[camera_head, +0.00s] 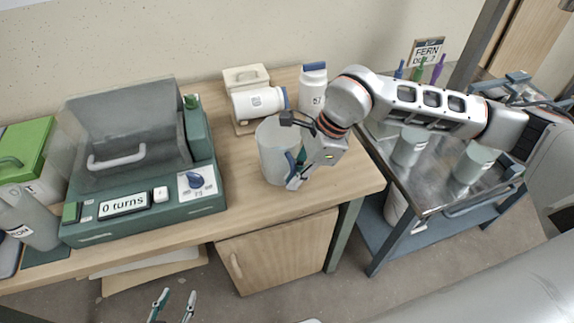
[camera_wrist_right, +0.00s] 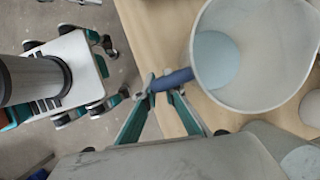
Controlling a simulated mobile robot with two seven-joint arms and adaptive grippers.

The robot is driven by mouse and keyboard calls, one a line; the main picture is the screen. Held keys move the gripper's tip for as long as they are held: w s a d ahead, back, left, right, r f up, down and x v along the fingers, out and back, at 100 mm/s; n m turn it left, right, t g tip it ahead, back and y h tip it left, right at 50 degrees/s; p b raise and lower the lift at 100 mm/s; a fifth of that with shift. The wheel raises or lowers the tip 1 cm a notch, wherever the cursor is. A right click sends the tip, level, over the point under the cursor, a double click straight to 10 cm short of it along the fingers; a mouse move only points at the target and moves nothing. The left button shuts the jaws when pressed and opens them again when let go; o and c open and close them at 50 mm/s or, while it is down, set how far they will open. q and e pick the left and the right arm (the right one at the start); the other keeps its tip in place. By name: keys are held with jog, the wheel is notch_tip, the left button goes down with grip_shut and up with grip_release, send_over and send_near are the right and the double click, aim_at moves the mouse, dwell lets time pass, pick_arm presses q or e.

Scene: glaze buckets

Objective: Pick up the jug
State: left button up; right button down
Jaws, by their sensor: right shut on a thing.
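The jug (camera_head: 274,138) is a pale grey, open-topped vessel standing near the front edge of the wooden bench (camera_head: 352,182). My right gripper (camera_head: 295,176) reaches down at its front right side and hides part of it. In the right wrist view the jug (camera_wrist_right: 262,98) is open toward the camera, with a pale blue bottom inside. Its blue handle (camera_wrist_right: 174,79) lies between the fingertips of my right gripper (camera_wrist_right: 162,86), which is shut on it. My left gripper (camera_head: 174,304) is open and empty, low in front of the bench.
A green machine with a clear lid (camera_head: 128,128) and a "0 turns" display stands left of the jug. A metal-topped cart (camera_head: 432,188) holding grey cylinders is at the right.

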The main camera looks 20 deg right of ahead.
jog(key=shift+r, duration=0.15)
notch_tip(320, 180, up, 20)
dwell(1.4)
dwell(1.6)
